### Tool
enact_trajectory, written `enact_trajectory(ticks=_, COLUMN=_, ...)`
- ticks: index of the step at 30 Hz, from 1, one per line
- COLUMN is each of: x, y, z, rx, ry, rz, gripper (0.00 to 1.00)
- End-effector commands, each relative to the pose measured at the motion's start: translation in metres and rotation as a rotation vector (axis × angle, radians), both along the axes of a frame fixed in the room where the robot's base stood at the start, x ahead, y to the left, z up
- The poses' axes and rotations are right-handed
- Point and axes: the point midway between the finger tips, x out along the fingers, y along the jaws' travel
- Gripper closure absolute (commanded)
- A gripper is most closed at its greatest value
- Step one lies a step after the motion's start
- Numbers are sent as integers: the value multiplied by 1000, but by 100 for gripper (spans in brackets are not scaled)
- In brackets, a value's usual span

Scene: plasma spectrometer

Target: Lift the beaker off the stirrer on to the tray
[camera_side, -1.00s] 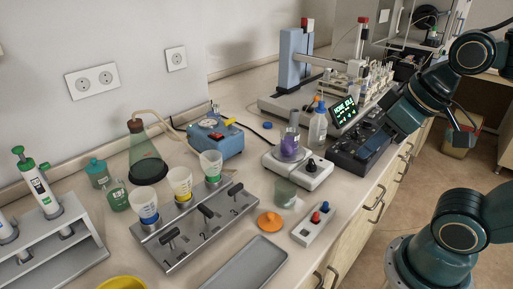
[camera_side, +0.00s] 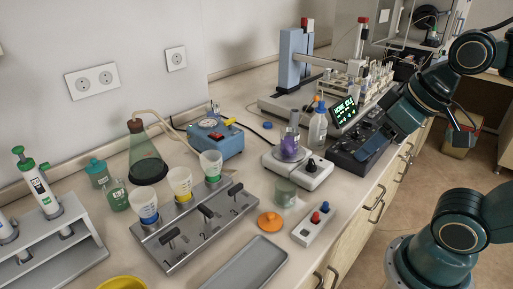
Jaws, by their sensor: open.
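The beaker (camera_side: 289,150) is clear glass with purple liquid in its lower part. It stands upright on the white stirrer (camera_side: 314,178), which has a black knob, right of the picture's middle. The tray (camera_side: 246,265) is grey, shallow and empty, at the front edge of the picture. My gripper (camera_side: 374,148) appears to be the dark end of my arm over the black console, right of the stirrer and well apart from the beaker. It is open, and its fingertips are hard to make out against the dark console.
A greenish glass beaker (camera_side: 285,192) stands before the stirrer. An orange lid (camera_side: 271,222) and a white switch box (camera_side: 313,224) lie between stirrer and tray. A wash bottle (camera_side: 317,124) stands behind the stirrer. A metal funnel rack (camera_side: 195,225) is left of the tray.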

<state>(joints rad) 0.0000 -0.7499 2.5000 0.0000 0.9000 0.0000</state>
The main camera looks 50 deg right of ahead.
Motion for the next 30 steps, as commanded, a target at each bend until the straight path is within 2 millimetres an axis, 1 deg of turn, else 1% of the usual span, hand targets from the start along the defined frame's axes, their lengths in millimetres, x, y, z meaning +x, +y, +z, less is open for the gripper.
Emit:
enact_trajectory(ticks=1, x=0, y=0, z=0, rx=0, ry=0, rz=0, gripper=36)
enact_trajectory(ticks=3, x=0, y=0, z=0, rx=0, ry=0, rz=0, gripper=22)
enact_trajectory(ticks=12, x=0, y=0, z=0, rx=-1, ry=0, rz=2, gripper=22)
enact_trajectory(ticks=17, x=5, y=-1, z=4, rx=-17, ry=10, rz=26, gripper=22)
enact_trajectory(ticks=20, x=13, y=-3, z=8, rx=-43, ry=27, rz=68, gripper=22)
enact_trajectory(ticks=23, x=25, y=-6, z=15, rx=-80, ry=52, rz=132, gripper=22)
enact_trajectory(ticks=26, x=40, y=-10, z=22, rx=-124, ry=83, rz=215, gripper=22)
enact_trajectory(ticks=30, x=66, y=-18, z=31, rx=-187, ry=132, rz=350, gripper=22)
